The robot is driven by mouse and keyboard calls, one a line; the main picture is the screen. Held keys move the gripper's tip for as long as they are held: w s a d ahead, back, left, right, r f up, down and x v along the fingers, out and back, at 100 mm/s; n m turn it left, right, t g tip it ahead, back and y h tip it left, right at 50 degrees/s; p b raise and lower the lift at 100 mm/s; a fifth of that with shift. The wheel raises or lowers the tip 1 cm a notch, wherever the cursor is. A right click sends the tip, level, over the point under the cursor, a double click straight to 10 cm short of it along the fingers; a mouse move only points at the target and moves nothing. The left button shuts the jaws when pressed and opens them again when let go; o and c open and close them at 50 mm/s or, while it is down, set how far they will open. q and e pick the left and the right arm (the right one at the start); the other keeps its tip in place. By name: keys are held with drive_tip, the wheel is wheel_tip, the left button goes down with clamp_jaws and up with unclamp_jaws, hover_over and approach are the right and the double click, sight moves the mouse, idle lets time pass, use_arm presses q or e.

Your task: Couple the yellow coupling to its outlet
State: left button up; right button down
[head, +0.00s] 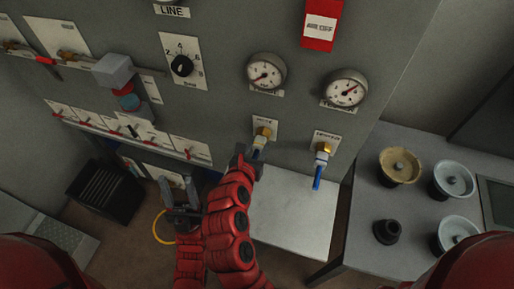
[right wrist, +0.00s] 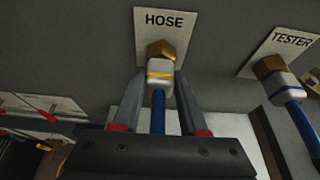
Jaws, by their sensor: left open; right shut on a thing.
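The yellow-banded coupling (right wrist: 160,73), a pale block with a blue hose or handle (right wrist: 158,112) below it, sits against the brass outlet (right wrist: 161,50) under the HOSE label. I cannot tell whether it is locked on. My right gripper (right wrist: 160,92) is shut on this coupling, one finger on each side. In the head view my right gripper (head: 248,160) is at the HOSE outlet (head: 263,133) and partly hides the coupling. My left gripper (head: 178,186) is open, low and to the left, away from the coupling.
A blue-banded coupling (head: 321,158) hangs at the TESTER outlet (head: 326,145) to the right. Gauges (head: 266,73) are above. A side table (head: 355,215) holds several round parts. A black crate (head: 105,190) is at left. A pale sheet or shelf (head: 293,215) lies below the outlets.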

drive_tip(key=shift+c, duration=1.8)
unclamp_jaws()
drive_tip(key=b+v, duration=0.2)
drive_tip(key=v, duration=1)
drive_tip(key=shift+b, duration=0.4)
